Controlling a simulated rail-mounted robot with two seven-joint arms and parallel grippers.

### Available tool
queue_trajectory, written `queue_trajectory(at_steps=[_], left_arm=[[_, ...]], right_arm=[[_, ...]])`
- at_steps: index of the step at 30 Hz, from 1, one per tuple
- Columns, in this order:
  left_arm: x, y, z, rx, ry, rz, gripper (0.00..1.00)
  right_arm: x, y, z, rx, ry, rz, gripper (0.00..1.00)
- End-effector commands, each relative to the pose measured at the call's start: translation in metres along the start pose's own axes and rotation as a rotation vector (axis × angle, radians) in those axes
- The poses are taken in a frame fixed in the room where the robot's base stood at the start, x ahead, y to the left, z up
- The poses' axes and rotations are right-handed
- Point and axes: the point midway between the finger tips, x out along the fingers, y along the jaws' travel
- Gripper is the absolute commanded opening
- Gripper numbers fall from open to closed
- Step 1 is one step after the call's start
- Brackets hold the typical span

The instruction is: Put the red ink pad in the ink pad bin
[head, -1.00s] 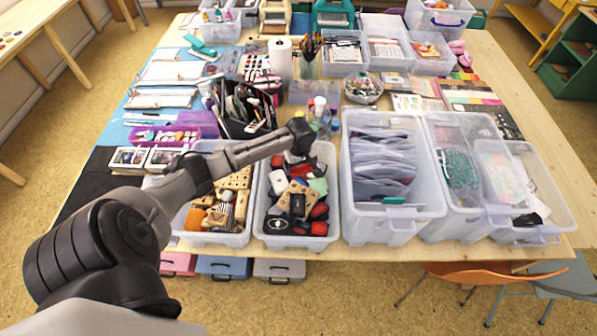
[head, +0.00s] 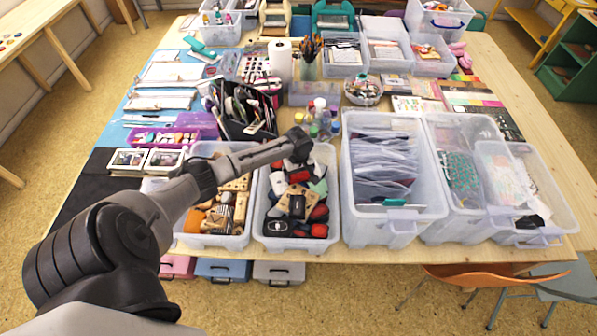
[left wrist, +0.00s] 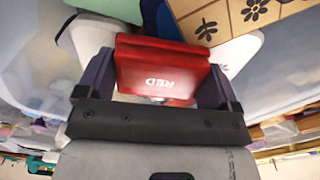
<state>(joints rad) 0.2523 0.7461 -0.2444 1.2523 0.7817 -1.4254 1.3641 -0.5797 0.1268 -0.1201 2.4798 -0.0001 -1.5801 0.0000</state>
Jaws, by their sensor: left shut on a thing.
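The red ink pad (left wrist: 162,72), a flat red case with "RED" on it in white, sits between the two fingers of my left gripper (left wrist: 157,82), which is shut on it. In the head view my left gripper (head: 298,158) hangs over the back part of a clear bin (head: 296,243) full of ink pads and stamps in red, black, blue and wood. In the left wrist view, white and wooden pieces lie close behind the held pad; I cannot tell whether it touches them. The held pad is hard to make out in the head view. My right gripper is not in view.
A clear bin of wooden stamps (head: 215,240) stands left of the ink pad bin, partly under my arm. A taller clear bin of packets (head: 385,232) stands close on the right. Small bottles (head: 322,120) stand just behind. The table is crowded.

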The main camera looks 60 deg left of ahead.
Motion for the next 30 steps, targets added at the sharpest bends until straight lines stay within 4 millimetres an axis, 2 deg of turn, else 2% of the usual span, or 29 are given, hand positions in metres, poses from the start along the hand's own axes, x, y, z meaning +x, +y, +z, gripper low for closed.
queue_trajectory(at_steps=[2,3,6,14,17,30], left_arm=[[0.002,0.0,0.0,-0.001,-0.001,0.0,0.62],[0.002,0.0,0.0,0.0,-0.001,0.0,0.9],[0.002,0.0,0.0,0.0,-0.001,0.0,1.0],[0.0,0.0,0.0,0.0,0.0,0.0,1.0],[-0.008,0.0,-0.001,0.001,0.001,0.0,1.0],[-0.086,0.001,0.0,0.0,0.001,0.002,1.0]], right_arm=[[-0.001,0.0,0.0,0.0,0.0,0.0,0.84],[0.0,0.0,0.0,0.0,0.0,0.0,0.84],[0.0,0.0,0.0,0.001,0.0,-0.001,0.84],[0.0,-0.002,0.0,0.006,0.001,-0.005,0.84],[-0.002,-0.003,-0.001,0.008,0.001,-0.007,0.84],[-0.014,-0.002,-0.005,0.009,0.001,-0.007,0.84]])
